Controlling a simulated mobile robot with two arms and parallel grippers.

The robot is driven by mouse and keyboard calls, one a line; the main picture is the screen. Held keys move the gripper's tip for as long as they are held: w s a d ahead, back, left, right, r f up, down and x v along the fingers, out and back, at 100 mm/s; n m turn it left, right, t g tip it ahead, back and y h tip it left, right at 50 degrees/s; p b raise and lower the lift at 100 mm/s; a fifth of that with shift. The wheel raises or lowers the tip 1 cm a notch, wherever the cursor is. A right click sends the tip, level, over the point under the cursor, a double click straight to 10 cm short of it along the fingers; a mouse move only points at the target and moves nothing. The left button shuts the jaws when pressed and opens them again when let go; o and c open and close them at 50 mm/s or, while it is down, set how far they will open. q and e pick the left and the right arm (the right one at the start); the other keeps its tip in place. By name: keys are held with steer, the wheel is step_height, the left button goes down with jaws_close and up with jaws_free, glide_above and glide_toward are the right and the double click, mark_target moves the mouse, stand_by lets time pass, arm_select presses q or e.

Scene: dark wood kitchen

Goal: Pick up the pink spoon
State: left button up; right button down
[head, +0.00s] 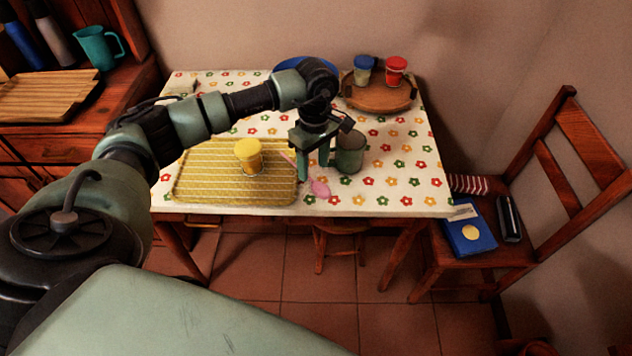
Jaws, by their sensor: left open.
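The pink spoon (319,188) lies on the flowered tablecloth near the table's front edge, just right of the yellow tray. Its bowl end shows and its handle runs up and left, partly behind my gripper. My left gripper (314,174) points down over the spoon. Its fingers are apart and they straddle the area of the handle in the picture; I cannot tell the exact height above the spoon. Nothing shows held in it. My right gripper is not in view.
A dark green mug (349,156) stands close to the right of my gripper. The yellow ribbed tray (215,180) holds a yellow-lidded jar (248,155). A round wooden tray (378,98) with two jars and a blue plate (290,64) are at the back. The table's right part is clear.

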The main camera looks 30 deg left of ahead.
mark_target(313, 181)
arm_select(q)
step_height(313, 181, down, 5)
steer(key=shift+w+a+r+p, duration=0.1)
steer(key=shift+a+r+p, duration=0.05)
steer(key=shift+p, duration=0.3)
jaws_close()
steer(key=shift+r, duration=0.1)
